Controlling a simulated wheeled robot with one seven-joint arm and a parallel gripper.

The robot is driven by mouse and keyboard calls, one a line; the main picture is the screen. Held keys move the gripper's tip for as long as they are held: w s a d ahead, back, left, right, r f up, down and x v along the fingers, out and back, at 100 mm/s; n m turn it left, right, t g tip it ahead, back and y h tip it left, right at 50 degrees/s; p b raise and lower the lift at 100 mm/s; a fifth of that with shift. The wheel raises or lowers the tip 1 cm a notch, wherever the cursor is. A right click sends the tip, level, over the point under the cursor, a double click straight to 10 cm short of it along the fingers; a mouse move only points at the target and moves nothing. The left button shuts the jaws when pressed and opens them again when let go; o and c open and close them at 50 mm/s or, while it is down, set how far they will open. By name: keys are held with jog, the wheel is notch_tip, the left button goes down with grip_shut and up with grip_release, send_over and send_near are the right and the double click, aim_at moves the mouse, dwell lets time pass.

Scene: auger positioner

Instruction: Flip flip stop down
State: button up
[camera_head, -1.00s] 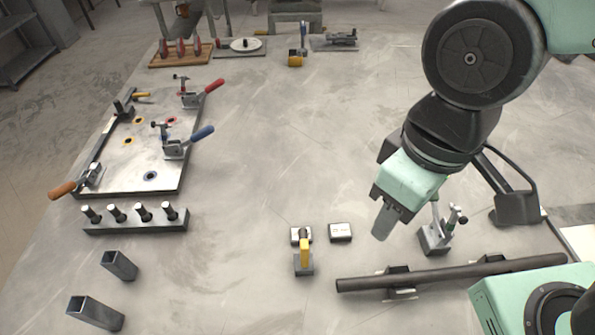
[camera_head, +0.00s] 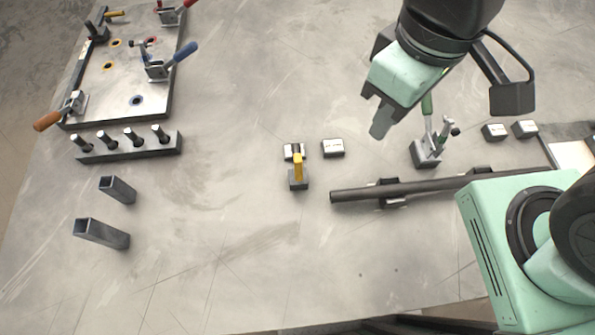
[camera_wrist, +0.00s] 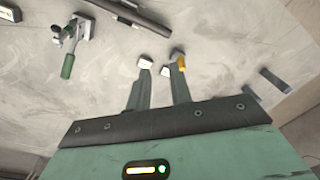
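The flip stop (camera_head: 298,168) stands on the table, a yellow arm on a small dark base. The yellow arm seems to stand up from its base, but its exact angle is hard to tell. A small silver block (camera_head: 294,151) is right behind it. My gripper (camera_head: 379,130) hangs above the table, to the right of the flip stop and apart from it. In the wrist view, my gripper (camera_wrist: 158,85) shows two separated fingers with nothing between them. The yellow part of the flip stop (camera_wrist: 181,62) shows just past the right fingertip, partly hidden by it.
A small labelled block (camera_head: 333,147) lies right of the flip stop. A dark bar (camera_head: 350,194) rests on supports in front. A green-handled toggle clamp (camera_head: 427,150) stands to the right. A clamp plate (camera_head: 120,85), a peg block (camera_head: 130,148) and square tubes (camera_head: 103,234) are left.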

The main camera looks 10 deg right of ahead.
jog(key=shift+w+a, duration=0.25)
grip_shut()
jog(key=w+a+f+m+g, duration=0.2)
jog(key=w+a+f+m, duration=0.1)
jog(key=w, duration=0.5)
jog(key=w+a+f+m+g, duration=0.2)
jog(key=w+a+f+m, duration=0.2)
jog(key=w+a, duration=0.3)
jog(key=shift+w+a+f+m+g+h+b, duration=0.3)
jog(key=shift+w+f+g, duration=0.1)
jog(key=shift+w+f, duration=0.5)
jog(key=shift+r, duration=0.1)
